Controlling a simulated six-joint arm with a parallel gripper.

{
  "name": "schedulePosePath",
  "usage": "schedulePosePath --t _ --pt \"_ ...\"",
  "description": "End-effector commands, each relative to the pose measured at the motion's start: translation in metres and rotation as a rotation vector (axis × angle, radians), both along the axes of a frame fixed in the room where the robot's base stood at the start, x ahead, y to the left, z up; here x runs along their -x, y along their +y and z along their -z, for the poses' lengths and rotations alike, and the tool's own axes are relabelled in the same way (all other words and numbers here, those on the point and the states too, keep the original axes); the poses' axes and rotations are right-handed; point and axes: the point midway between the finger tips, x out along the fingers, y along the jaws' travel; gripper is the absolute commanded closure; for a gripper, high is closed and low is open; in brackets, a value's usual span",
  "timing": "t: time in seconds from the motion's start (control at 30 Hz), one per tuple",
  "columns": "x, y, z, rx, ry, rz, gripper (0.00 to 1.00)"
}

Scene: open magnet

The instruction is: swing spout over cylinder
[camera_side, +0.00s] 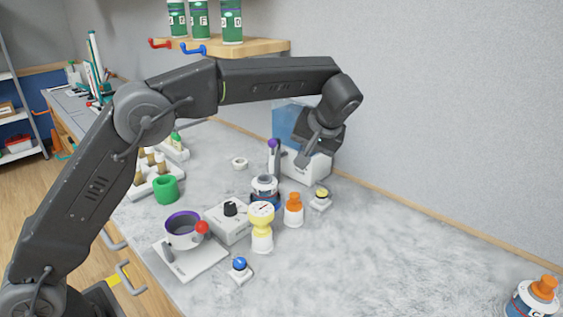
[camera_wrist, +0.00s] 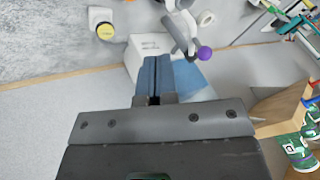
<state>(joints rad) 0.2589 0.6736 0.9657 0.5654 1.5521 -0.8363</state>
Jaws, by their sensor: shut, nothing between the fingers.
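A grey spout-like arm (camera_side: 277,160) with a purple ball knob (camera_side: 273,143) stands in front of a white box with a translucent blue tank (camera_side: 288,122). In the wrist view, the grey arm (camera_wrist: 181,32) and purple knob (camera_wrist: 204,53) are just right of my fingertips. My gripper (camera_side: 303,161) is shut and empty, pointing down at the white box (camera_side: 314,168), right of the knob. In the wrist view my gripper (camera_wrist: 157,62) overlaps the box; contact cannot be told. I cannot single out a measuring cylinder.
A shelf (camera_side: 250,47) with green jars hangs behind. The right counter is mostly clear.

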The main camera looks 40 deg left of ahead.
Motion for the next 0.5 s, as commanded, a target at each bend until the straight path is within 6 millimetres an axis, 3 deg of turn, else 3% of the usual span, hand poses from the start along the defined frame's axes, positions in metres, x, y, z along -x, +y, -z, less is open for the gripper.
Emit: schedulePosePath --t 0.1,0.27,0.5 --pt "-0.017 -0.006 0.005 -0.083 -0.046 -0.025 1.00" --pt "-0.024 -0.006 0.007 -0.122 -0.071 -0.042 1.00" --pt "-0.028 0.015 0.031 -0.122 -0.069 -0.045 1.00"
